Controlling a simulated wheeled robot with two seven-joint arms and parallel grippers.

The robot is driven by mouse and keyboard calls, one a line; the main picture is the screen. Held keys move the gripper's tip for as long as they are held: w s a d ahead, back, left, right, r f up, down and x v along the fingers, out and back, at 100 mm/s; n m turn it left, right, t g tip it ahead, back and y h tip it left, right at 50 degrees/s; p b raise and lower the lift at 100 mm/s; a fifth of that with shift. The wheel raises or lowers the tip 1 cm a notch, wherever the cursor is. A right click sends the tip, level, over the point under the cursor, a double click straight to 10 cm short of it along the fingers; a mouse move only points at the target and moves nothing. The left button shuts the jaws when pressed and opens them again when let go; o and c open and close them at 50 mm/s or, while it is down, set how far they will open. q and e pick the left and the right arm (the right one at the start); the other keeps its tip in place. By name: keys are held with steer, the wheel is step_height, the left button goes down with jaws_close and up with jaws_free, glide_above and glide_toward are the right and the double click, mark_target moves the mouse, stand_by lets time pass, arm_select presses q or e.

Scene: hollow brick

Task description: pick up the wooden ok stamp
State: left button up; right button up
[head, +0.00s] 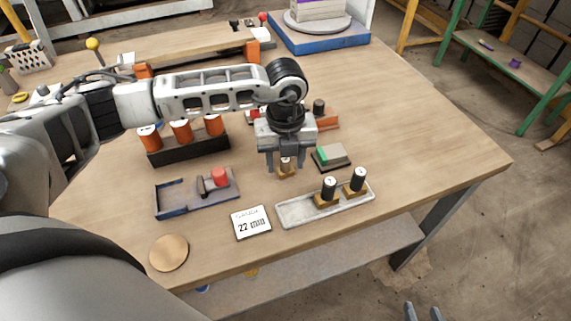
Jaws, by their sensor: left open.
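My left gripper (286,167) points down over the table, open, with its fingers on either side of a small wooden stamp (287,172). The gripper hides much of that stamp, and I cannot tell whether the fingers touch it. Two more stamps with black handles and wooden bases, one on the left (327,193) and one on the right (357,182), stand upright in a pale tray (296,213). I cannot read an "ok" on any stamp. Two tips of my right gripper (423,313) show apart at the bottom edge, off the table, with nothing between them.
A green-topped pad (331,157) lies close right of the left gripper. A date card (251,223), a round wooden disc (169,253), and a blue-grey tray (172,198) with a red-knobbed piece (220,178) lie nearer. A black rack (190,150) holds orange rolls. The table's right side is clear.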

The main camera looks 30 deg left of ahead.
arm_select(q)
steer(key=shift+f, duration=0.15)
steer(key=shift+c, duration=0.4)
steer(key=c, duration=0.8)
steer(key=shift+o, duration=0.2)
steer(key=shift+r, duration=0.2)
steer(key=shift+w+r, duration=0.1)
steer(key=shift+r, duration=0.15)
step_height(320, 180, up, 2)
steer(key=shift+r+b, duration=0.15)
steer(key=shift+b, duration=0.35)
steer(key=s+d+r+b, duration=0.1)
steer(key=s+d+r, duration=0.8)
steer(key=d+r, duration=0.1)
steer(key=shift+d, duration=0.5)
